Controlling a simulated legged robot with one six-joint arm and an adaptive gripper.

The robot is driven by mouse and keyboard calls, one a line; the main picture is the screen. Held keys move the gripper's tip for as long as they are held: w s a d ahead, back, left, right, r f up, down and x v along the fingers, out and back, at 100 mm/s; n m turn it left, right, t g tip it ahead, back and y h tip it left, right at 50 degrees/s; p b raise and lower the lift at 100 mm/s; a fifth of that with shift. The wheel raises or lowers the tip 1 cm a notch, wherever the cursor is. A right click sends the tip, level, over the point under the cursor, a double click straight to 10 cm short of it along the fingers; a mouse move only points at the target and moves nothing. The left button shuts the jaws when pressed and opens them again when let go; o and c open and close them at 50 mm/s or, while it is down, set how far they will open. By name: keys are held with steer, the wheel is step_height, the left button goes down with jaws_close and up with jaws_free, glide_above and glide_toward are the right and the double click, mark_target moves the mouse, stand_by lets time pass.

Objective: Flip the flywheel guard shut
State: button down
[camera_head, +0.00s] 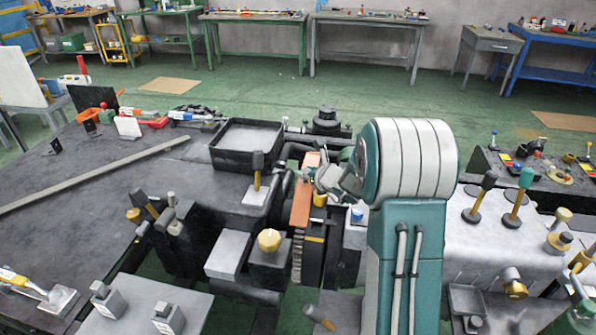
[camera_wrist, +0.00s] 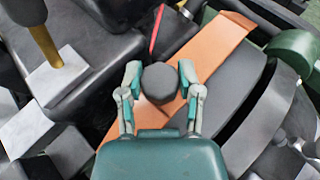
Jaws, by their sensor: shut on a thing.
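The flywheel guard looks like the long orange plate (camera_head: 301,205) in the middle of the bench in the head view. In the wrist view the orange plate (camera_wrist: 212,50) runs diagonally behind my gripper. A dark round knob (camera_wrist: 160,83) stands in front of it, and my gripper (camera_wrist: 160,85) is shut on this knob, one finger on each side. In the head view my gripper (camera_head: 322,180) is just right of the plate, partly hidden by my arm. A dark curved wheel (camera_wrist: 262,125) lies right of the plate. I cannot tell how the knob joins the plate.
A black open tray (camera_head: 246,165) stands behind and left of the plate. A lever with a yellow shaft (camera_head: 257,175) rises at the left, and a yellow knob (camera_head: 269,240) is in front. More levers (camera_head: 487,182) stand on the right-hand bench. My arm covers the area right of centre.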

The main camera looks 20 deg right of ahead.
steer(key=c, duration=0.5)
jaws_free()
steer(key=shift+d, duration=0.15)
steer(key=shift+o, duration=1.2)
steer(key=shift+d, duration=0.15)
steer(key=v, duration=1.2)
